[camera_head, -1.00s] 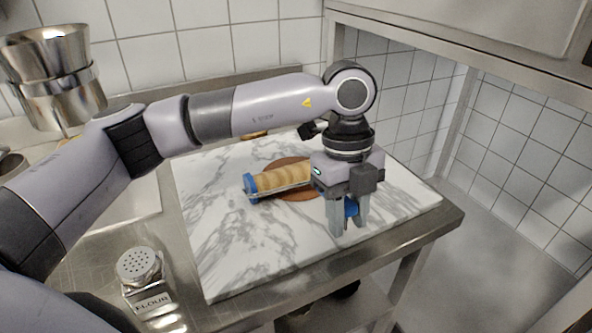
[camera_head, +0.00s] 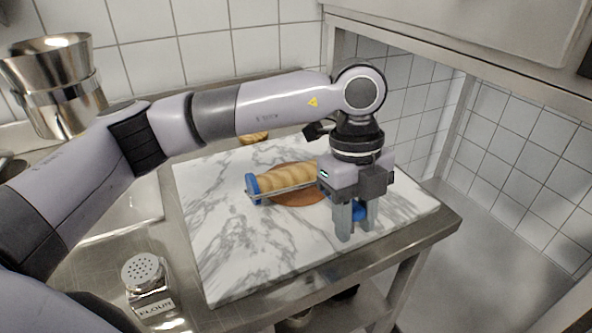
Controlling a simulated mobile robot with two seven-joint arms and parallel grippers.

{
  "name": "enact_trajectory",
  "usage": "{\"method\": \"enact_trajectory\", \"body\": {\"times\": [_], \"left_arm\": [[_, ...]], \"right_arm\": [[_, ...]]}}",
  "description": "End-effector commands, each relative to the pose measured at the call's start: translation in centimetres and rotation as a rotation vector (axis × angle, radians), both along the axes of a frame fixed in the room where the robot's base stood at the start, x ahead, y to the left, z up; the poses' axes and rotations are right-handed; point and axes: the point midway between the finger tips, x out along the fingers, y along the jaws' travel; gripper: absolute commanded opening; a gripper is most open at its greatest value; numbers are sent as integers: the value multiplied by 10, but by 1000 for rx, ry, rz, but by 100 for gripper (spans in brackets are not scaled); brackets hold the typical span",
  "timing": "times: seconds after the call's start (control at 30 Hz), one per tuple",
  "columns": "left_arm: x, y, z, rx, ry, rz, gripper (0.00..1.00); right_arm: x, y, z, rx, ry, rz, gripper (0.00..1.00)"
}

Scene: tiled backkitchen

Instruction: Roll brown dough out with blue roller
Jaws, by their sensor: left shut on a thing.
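The blue roller has a pale wooden cylinder (camera_head: 290,178), a blue end cap (camera_head: 252,184) at its left and a metal frame rod along its near side. It lies across the brown dough (camera_head: 300,195), a flat round disc on the marble board (camera_head: 240,240). Dough shows beyond and on the near side of the roller. My left gripper (camera_head: 357,225) points down at the roller's right end, shut on its blue handle (camera_head: 358,211). The gripper hides the roller's right end and part of the dough. My right gripper is out of view.
A flour shaker (camera_head: 146,280) stands on the steel counter left of the board. Steel containers (camera_head: 55,80) are at the upper left. A small brown item (camera_head: 254,138) lies at the board's far edge. Tiled walls stand behind and right. The board's near left is clear.

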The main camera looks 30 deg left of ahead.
Motion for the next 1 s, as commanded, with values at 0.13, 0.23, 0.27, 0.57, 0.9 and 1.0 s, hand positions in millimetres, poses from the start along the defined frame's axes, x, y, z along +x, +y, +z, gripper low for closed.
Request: {"method": "enact_trajectory", "body": {"times": [0.13,0.23,0.27,0.57,0.9,1.0], "left_arm": [[1,0,20,-2,-4,1,0],[1,0,30,-2,-4,1,0],[1,0,33,-2,-4,1,0],[1,0,54,-1,-4,0,0],[1,0,53,-1,-4,0,0],[1,0,53,-1,-4,0,0]], "right_arm": [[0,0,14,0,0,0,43],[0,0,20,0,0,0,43],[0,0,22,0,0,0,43],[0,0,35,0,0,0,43],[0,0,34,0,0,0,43],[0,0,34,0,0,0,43]]}}
